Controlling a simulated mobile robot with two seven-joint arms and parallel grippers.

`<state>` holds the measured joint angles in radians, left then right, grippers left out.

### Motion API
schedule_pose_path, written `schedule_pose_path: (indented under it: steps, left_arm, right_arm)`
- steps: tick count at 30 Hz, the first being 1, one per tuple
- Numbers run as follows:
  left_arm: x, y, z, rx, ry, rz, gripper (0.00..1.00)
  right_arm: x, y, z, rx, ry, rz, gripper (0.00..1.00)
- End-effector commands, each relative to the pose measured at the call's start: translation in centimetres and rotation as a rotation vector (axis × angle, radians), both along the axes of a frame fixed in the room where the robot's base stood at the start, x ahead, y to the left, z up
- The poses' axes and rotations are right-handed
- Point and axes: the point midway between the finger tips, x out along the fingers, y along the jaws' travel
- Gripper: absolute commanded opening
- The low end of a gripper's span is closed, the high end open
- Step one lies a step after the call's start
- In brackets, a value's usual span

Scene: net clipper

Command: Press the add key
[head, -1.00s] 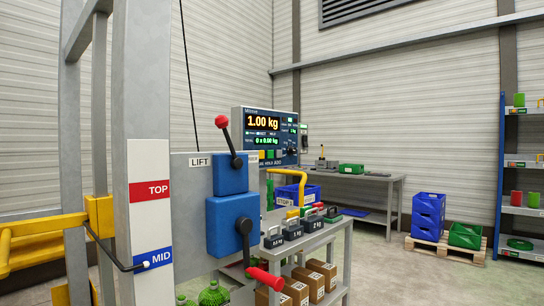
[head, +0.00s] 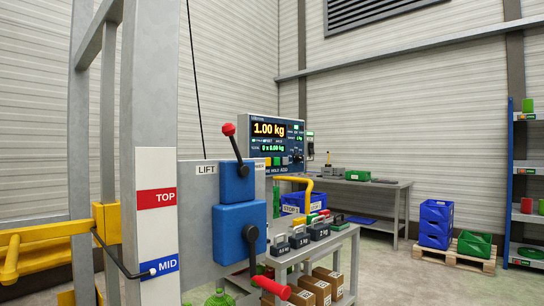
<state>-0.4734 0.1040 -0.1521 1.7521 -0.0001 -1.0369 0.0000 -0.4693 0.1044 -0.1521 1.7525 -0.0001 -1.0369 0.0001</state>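The dark blue scale panel (head: 298,143) stands behind the lever post, slightly right of the middle of the head view. Its upper display (head: 269,129) reads 1.00 kg in yellow, and a green line below reads 0 x 0.00 kg. A row of small keys (head: 276,161) sits under the displays, some of them green. The words HOLD and ADD show beneath this row, with ADD toward its right end. The keys are too small to tell exactly which is the add key. Neither of my grippers is in view.
A blue lever box with a red knob (head: 228,129) and a second lever with a red grip (head: 271,288) stand in front, left of the panel. A grey cart (head: 347,233) carries several weights and boxes. A grey bench (head: 398,185) and blue crates (head: 436,222) stand behind.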

Motion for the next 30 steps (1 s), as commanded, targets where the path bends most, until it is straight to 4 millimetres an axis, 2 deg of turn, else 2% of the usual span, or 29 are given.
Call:
schedule_pose_path:
  steps: [2, 13, 30]
  left_arm:
    - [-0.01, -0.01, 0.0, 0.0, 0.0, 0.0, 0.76]
    - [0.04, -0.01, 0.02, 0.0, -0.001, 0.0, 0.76]
    - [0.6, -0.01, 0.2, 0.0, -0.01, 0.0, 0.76]
  right_arm:
    - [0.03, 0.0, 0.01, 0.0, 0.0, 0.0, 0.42]
    - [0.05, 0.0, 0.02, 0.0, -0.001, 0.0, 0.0]
    - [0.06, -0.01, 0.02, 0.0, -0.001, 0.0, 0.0]
